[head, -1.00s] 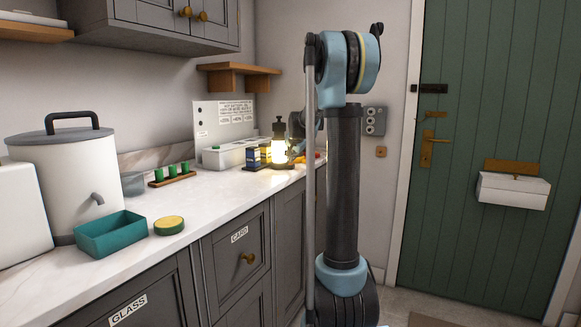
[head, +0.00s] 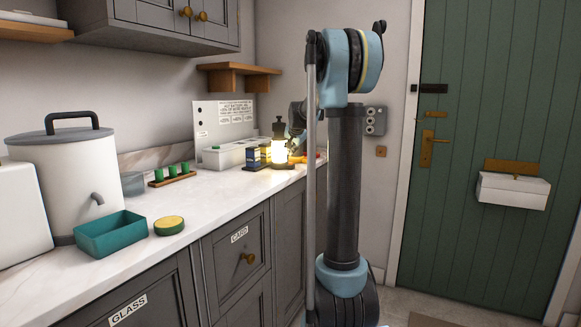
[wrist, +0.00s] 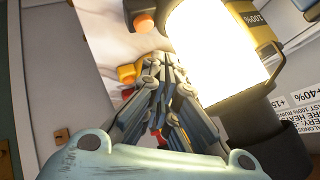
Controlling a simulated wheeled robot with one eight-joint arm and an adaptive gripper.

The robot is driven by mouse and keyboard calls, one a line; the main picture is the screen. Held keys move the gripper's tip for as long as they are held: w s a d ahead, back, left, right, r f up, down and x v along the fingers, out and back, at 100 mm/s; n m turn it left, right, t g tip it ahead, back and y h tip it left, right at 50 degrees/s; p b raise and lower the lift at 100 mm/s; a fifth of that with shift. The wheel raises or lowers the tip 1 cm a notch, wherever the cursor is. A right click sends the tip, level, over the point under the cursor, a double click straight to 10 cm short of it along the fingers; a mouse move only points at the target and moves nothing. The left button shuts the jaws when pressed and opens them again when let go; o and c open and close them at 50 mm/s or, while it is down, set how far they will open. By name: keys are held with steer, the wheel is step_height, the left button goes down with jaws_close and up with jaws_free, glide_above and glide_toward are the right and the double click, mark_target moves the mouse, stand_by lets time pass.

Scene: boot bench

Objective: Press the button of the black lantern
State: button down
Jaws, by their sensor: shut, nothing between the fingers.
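The black lantern (head: 279,150) stands upright on the counter, and its body glows bright. In the wrist view the glowing lantern (wrist: 218,52) fills the upper middle, with a dark round end part at lower right. My gripper (wrist: 164,66) is shut and empty, its fingers close beside the lantern's glowing body on its left. I cannot tell whether they touch it. In the head view my arm hides most of the gripper.
Behind the lantern are a pale bin (head: 226,154) and a sign panel (head: 224,118). Small orange pieces (wrist: 127,73) lie near the fingers.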

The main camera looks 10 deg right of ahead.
steer(key=shift+r, duration=1.6)
steer(key=s+f+n+g, duration=0.15)
steer(key=s+f, duration=0.25)
steer(key=s, duration=0.7)
steer(key=s+f+n+g, duration=0.1)
steer(key=s+f+n, duration=0.15)
steer(key=s, duration=0.75)
steer(key=s+f+n+g, duration=0.1)
steer(key=s+f, duration=0.3)
steer(key=s, duration=0.7)
steer(key=s+f+n+g, duration=0.1)
steer(key=s+f+n, duration=0.1)
steer(key=s+f, duration=0.7)
steer(key=s+f+n+g, duration=0.2)
steer(key=s+f, duration=0.7)
steer(key=s, duration=0.6)
steer(key=shift+s+a, duration=0.25)
steer(key=shift+a, duration=0.15)
steer(key=shift+g, duration=0.25)
steer(key=shift+w+f, duration=0.2)
steer(key=shift+w, duration=0.3)
